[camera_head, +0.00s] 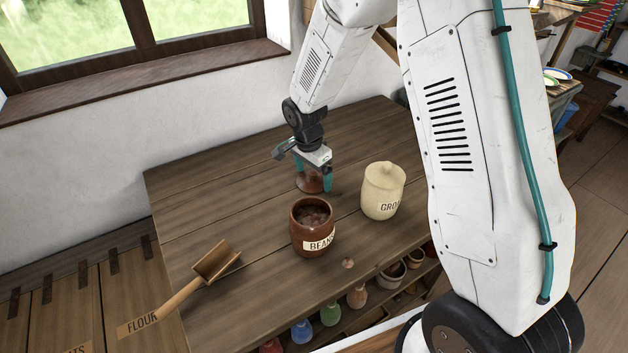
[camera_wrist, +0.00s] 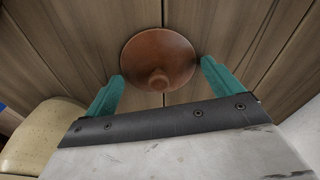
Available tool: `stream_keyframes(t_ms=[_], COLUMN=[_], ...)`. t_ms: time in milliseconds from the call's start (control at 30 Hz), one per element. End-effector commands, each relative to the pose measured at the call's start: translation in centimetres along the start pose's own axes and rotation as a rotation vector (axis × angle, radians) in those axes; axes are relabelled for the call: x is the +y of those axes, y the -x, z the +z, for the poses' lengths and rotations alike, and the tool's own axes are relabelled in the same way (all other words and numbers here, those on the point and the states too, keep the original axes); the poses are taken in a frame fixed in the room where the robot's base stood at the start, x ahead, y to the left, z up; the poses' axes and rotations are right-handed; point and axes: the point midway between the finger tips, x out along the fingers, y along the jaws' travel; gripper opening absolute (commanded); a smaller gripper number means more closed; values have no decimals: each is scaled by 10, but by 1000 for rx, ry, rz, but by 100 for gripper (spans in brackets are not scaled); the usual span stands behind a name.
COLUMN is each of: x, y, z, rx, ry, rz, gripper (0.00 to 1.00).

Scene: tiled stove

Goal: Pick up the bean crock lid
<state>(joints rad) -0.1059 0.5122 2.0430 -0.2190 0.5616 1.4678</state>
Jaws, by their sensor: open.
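The brown bean crock lid (camera_wrist: 158,56) lies on the wooden table with its round knob up, seen in the wrist view. In the head view the lid (camera_head: 309,183) shows behind the bean crock, partly hidden by my gripper. My gripper (camera_head: 312,182) points down over it, with its teal fingers open. In the wrist view my gripper (camera_wrist: 160,84) has one finger on each side of the lid's near part, and nothing is held. I cannot tell whether the fingers touch the lid. The brown bean crock (camera_head: 303,233) stands open and upright, with beans inside and a "BEANS" label.
A cream lidded crock (camera_head: 383,191) stands right of the bean crock, close to my gripper. A wooden scoop (camera_head: 215,263) lies at the table's left front. A small round thing (camera_head: 347,263) lies near the front edge. The table's back (camera_head: 350,127) is clear.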

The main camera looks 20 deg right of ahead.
Motion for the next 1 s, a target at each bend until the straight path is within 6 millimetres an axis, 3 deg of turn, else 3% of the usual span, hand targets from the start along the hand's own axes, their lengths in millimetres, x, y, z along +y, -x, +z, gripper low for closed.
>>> stream_keyframes(t_ms=[33,200,633,667,700,733,1000], x=[0,0,1,1,1,1,0], y=[0,0,1,3,7,11,66], z=[0,0,0,0,-1,-2,-8], rx=[0,0,-1,-1,-1,-1,0], ry=[0,0,-1,-1,-1,-2,-1], rz=[0,1,4,4,4,3,-2], gripper=[89,42,39,34,22,0,0])
